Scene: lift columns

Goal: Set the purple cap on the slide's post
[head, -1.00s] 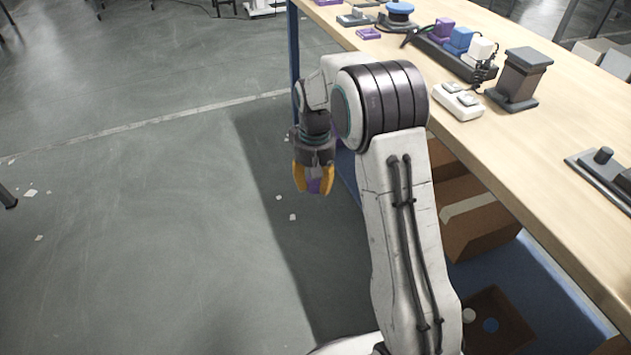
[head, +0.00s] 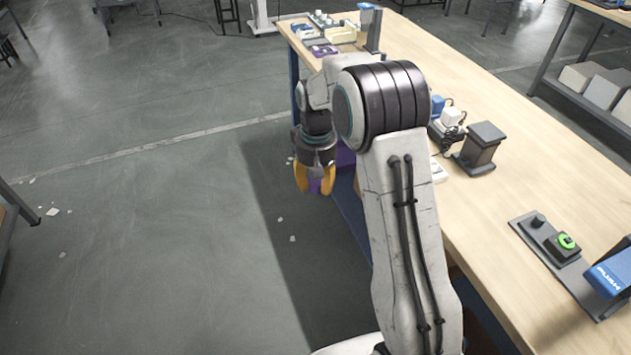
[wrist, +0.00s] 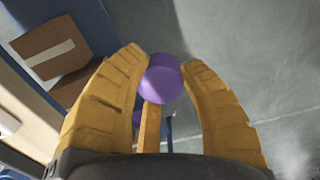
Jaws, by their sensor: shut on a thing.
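My gripper (head: 315,184) hangs over the floor beside the table's left edge, its yellow fingers pointing down. It is shut on the purple cap (head: 317,186), which shows partly between the fingers. In the wrist view the round cap (wrist: 162,80) sits between the fingertips (wrist: 163,68). A dark slide-like plate (head: 524,228) lies on the table at the right, well away from my gripper. It carries a short dark post (head: 538,221) and a block with a green ring (head: 567,241). I cannot tell for certain that this is the task's slide.
The wooden table (head: 470,230) runs along my right. A dark column (head: 480,150) and a blue block marked PUSH (head: 608,275) stand on it. Several small devices sit at its far end. A cardboard box (wrist: 50,50) shows under it in the wrist view. The floor at left is open.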

